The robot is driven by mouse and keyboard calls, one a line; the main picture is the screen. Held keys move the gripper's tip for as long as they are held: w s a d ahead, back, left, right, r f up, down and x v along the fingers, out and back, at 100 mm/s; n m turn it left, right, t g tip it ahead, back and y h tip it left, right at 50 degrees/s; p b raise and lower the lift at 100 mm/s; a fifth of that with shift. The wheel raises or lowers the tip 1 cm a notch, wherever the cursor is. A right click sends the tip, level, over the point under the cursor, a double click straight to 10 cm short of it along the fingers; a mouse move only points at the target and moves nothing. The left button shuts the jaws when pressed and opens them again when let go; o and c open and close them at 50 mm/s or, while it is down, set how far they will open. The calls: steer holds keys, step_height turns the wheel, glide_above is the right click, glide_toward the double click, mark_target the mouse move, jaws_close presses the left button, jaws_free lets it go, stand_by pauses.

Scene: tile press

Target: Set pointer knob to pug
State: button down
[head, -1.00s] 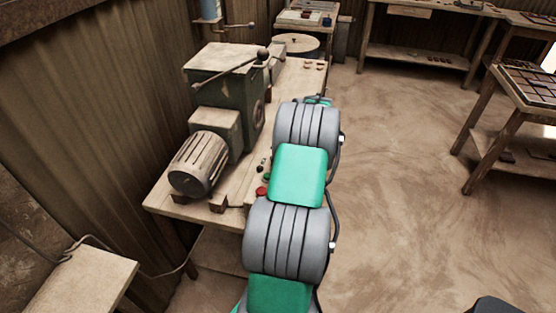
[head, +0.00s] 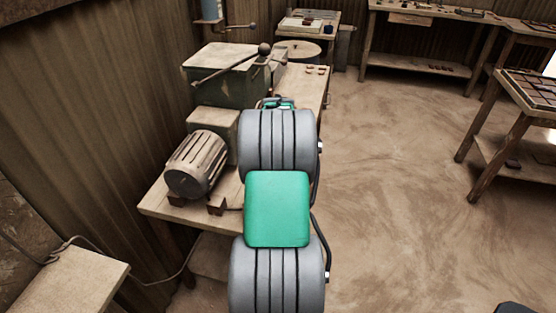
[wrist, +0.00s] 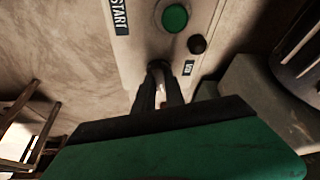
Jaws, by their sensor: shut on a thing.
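In the wrist view a pale control panel (wrist: 140,44) carries a green button (wrist: 175,18) beside a START label (wrist: 119,16). My gripper (wrist: 159,76) is shut on the dark pointer knob (wrist: 158,65) at the panel's lower part. The fingers cover most of the knob, and which way it points cannot be told. In the head view my arm hides the panel, the knob and the fingers.
The green press machine (head: 222,88) with its lever and the ribbed motor (head: 196,164) stand left of my arm on the bench (head: 160,202). Tile tables (head: 540,88) stand at the right. The floor (head: 400,180) between is clear.

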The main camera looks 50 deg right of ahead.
steer(key=shift+w+m+g+h+b, duration=0.1)
steer(key=shift+m+g+h+b, duration=0.3)
steer(key=shift+m, duration=1.1)
steer(key=c, duration=1.4)
jaws_free()
steer(key=shift+r, duration=0.15)
steer(key=v, duration=0.7)
steer(key=shift+r, duration=0.3)
steer(key=shift+a, duration=0.1)
